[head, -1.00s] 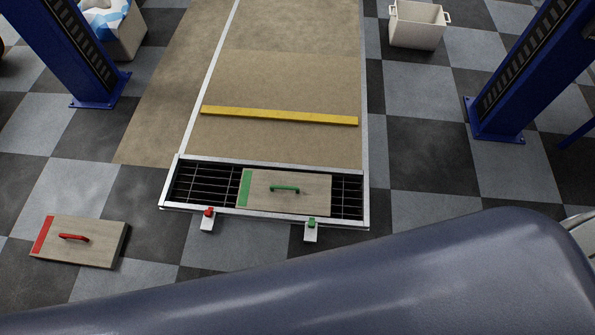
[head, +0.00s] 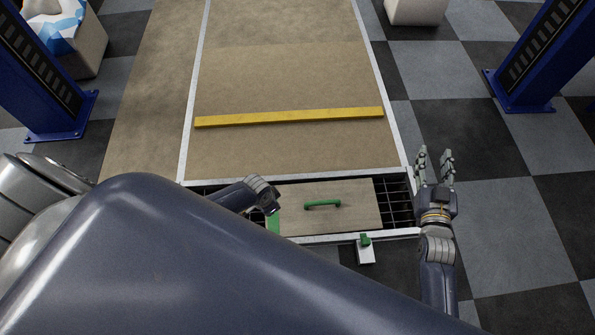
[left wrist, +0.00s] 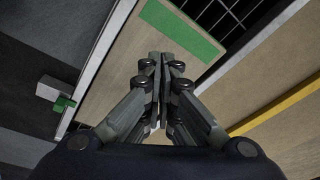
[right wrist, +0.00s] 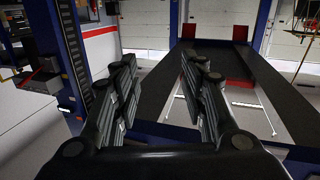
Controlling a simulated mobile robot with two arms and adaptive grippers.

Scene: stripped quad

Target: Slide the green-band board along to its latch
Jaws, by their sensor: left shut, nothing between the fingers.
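The green-band board (head: 350,215) is a flat wooden panel with a green handle (head: 322,204). It lies in the metal-framed grating opening. Its green band (left wrist: 180,32) crosses its left end in the head view. My left gripper (head: 268,196) is shut and empty, at the band end of the board. In the left wrist view its fingertips (left wrist: 162,58) overlap the board near the band; I cannot tell whether they touch. The green-topped latch (head: 366,248) stands at the frame's near edge. My right gripper (head: 435,165) is open and empty beside the frame's right end.
Dark grating (head: 397,202) shows right of the board. A yellow strip (head: 290,117) lies across the tan panel beyond. Blue posts (head: 545,60) stand on either side. A white bin (head: 415,10) is at the back. Checkered floor at right is clear.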

